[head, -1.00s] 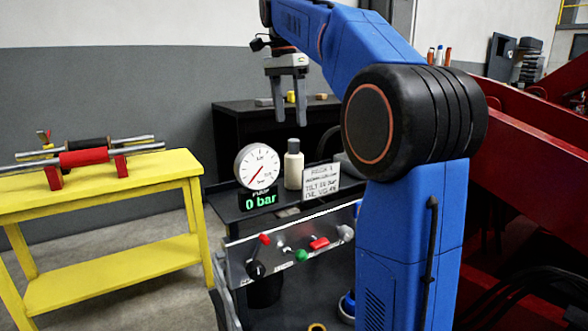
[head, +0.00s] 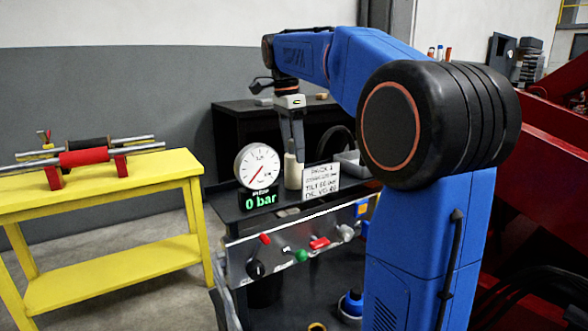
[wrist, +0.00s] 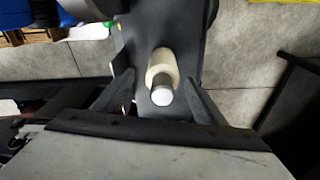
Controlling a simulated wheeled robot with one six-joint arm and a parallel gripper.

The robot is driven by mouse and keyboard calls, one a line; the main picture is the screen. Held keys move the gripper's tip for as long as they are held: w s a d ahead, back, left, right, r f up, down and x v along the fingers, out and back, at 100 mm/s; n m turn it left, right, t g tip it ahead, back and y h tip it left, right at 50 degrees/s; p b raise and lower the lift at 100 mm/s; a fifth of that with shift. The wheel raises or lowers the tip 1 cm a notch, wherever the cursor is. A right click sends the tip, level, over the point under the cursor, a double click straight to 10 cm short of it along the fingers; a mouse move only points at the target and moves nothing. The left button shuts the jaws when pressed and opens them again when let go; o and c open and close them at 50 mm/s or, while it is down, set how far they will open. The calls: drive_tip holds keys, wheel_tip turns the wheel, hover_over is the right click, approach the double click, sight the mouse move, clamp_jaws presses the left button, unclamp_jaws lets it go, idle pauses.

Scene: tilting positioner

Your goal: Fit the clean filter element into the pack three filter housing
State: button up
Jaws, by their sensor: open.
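A cream cylinder with a grey top, which looks like the clean filter element (head: 292,176), stands upright on the dark bench beside the pressure gauge. My gripper (head: 296,150) is above it, pointing down, with its fingertips close to the cylinder's top in the head view. In the wrist view the cylinder (wrist: 161,64) shows between the two spread fingers of my gripper (wrist: 159,78), with a gap on each side. The gripper is open and empty. I cannot make out the pack three filter housing for certain.
The gauge (head: 257,166) with a 0 bar display and a white sign (head: 321,181) stand close around the cylinder. A valve panel (head: 290,249) fronts the bench. A yellow table (head: 100,185) with red-and-black rollers is at left. A blue item (head: 351,303) sits low down.

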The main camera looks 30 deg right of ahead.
sight(294, 169)
drive_tip(key=shift+w+d+f, duration=0.1)
drive_tip(key=shift+d+f, duration=0.05)
drive_tip(key=shift+f, duration=1.6)
drive_tip(key=shift+w+d+f, duration=0.1)
drive_tip(key=shift+f, duration=1.6)
drive_tip(key=c, duration=1.5)
